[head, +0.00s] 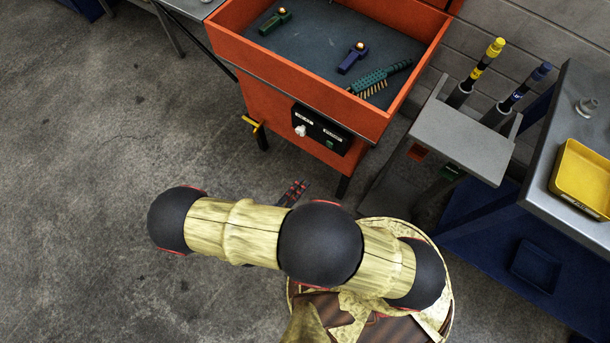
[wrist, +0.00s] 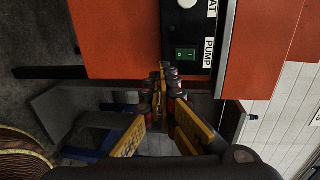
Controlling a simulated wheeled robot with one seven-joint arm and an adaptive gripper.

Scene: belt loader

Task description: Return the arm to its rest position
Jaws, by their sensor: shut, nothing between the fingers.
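My arm stretches across the lower middle of the head view, over the floor in front of an orange wash basin (head: 262,105). My gripper (wrist: 163,72) shows in the wrist view, with its yellow fingers closed together and nothing between them. In the head view only a small dark red-marked part of the gripper shows past the arm. In the wrist view the fingertips appear just below the basin's black switch panel (wrist: 188,35), beside the green pump switch (wrist: 186,54). I cannot tell how far they are from it.
The basin holds a green brush (head: 372,82), a blue fitting (head: 352,58) and a green fitting (head: 275,21). Right of it, a grey stand (head: 462,140) holds yellow-topped and blue-topped tools. A bench at right carries a yellow tray (head: 580,175). The floor at left is clear.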

